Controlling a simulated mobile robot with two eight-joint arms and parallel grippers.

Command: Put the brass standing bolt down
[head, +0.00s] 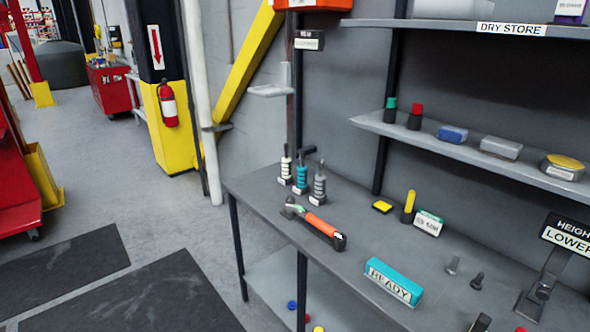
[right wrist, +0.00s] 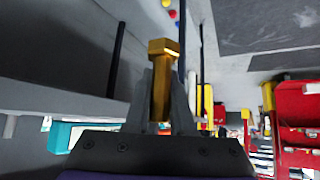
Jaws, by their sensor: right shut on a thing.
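The brass bolt (right wrist: 160,88) is in the right wrist view, with its hex head toward the top of the picture and its shank between my fingers. My right gripper (right wrist: 165,100) is shut on the shank. The bolt is clear of any surface, in front of the bench edge in that view. Neither gripper shows in the head view.
A teal READY block (head: 394,282) lies near the bench's front edge. An orange-handled tool (head: 322,226), a white-and-green box (head: 429,222) and a sign stand (head: 540,288) are also on the bench. Bare bench top lies between the READY block and the box.

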